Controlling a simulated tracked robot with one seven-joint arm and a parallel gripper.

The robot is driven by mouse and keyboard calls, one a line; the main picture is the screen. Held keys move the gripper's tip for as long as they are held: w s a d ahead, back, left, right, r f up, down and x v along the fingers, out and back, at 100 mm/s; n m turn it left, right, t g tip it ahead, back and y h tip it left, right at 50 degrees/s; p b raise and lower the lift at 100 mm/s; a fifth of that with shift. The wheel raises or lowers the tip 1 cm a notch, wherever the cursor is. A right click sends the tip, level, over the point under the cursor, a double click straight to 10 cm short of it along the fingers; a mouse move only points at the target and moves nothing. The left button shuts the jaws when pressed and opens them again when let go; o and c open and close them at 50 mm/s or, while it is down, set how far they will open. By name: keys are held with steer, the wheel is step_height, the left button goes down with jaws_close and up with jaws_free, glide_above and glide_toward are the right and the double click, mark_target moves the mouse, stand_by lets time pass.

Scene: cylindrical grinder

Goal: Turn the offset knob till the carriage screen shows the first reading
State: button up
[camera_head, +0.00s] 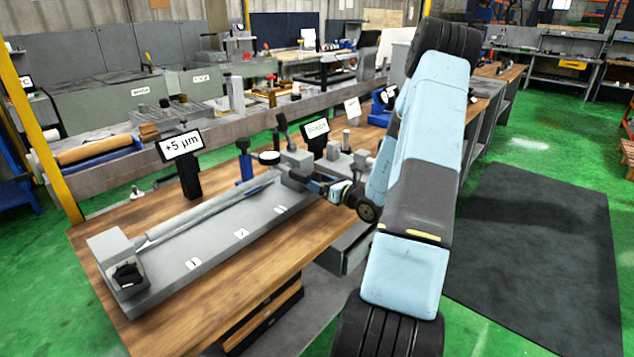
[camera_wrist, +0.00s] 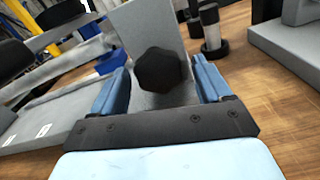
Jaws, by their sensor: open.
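In the wrist view a black, faceted knob (camera_wrist: 160,72) sits on the face of a grey block (camera_wrist: 150,25). My gripper (camera_wrist: 161,80) is open, with one blue finger on each side of the knob; contact is not clear. In the head view my gripper (camera_head: 324,189) is at the right end of the long grey grinder bed (camera_head: 215,250), where my arm partly hides the block. Another black knob (camera_head: 126,275) is on the bed's left end block. A screen (camera_head: 181,146) on a black stand reads "+5 µm". A second screen (camera_head: 315,130) has small green text that I cannot read surely.
The grinder stands on a wooden table (camera_head: 235,297). A dial gauge (camera_head: 269,158) and a blue post (camera_head: 245,165) stand behind the bed, near my gripper. A small white sign (camera_head: 352,107) is further back. A dark mat (camera_head: 545,260) lies on the green floor at right.

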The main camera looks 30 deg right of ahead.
steer(key=shift+w+a, duration=0.2)
steer(key=shift+w, duration=0.25)
